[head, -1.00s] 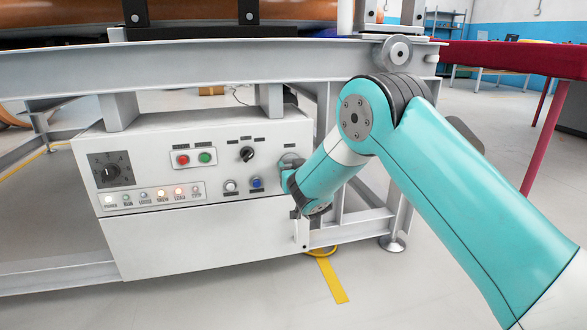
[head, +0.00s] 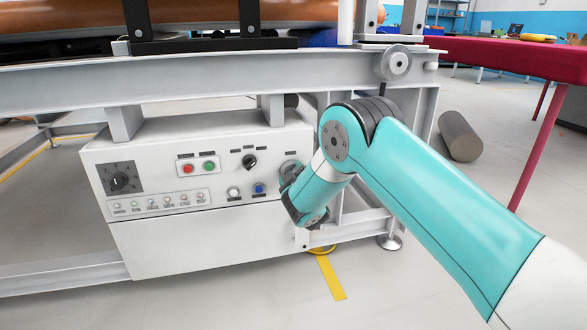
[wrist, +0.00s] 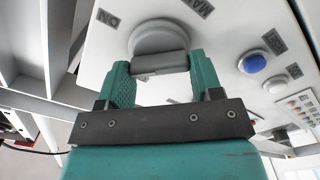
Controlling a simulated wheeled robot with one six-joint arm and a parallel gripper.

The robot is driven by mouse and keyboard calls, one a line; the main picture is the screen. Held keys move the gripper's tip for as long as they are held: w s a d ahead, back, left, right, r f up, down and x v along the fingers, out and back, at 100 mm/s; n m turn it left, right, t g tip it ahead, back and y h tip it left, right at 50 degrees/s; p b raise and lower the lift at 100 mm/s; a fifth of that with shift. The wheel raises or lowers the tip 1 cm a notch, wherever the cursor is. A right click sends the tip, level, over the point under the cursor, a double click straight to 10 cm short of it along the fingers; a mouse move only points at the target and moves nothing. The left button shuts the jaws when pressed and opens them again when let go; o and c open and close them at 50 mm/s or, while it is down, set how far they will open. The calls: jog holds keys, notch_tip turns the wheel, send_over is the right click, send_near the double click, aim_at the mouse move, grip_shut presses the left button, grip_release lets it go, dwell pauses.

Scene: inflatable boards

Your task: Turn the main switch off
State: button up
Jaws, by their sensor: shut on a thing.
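The main switch is a grey round knob with a raised bar handle at the right of the white control panel; it shows in the head view (head: 291,166) and in the wrist view (wrist: 160,38). My gripper (wrist: 160,72) is shut on the bar handle, one teal finger on each side. The handle lies about level across the wrist view. An ON label (wrist: 108,18) is beside the knob, upside down in that view. In the head view my gripper (head: 290,181) is at the knob and partly hides it. The row of indicator lamps (head: 158,202) on the panel is dark.
A grey frame beam (head: 200,75) runs above. A grey cylinder (head: 458,136) lies right.

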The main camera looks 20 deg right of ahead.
jog(key=shift+a+f+n+p, duration=0.1)
jog(key=shift+n+p, duration=1.45)
jog(key=shift+n, duration=0.65)
jog(key=shift+a+n+p, duration=0.1)
jog(key=shift+n+p, duration=1.4)
jog(key=shift+n, duration=0.7)
jog(key=shift+f, duration=0.1)
jog(key=o, duration=0.9)
jog(key=shift+s, duration=0.1)
jog(key=s+b, duration=1.7)
jog(key=b, duration=0.2)
jog(key=shift+s+b, duration=0.1)
jog(key=shift+b, duration=0.3)
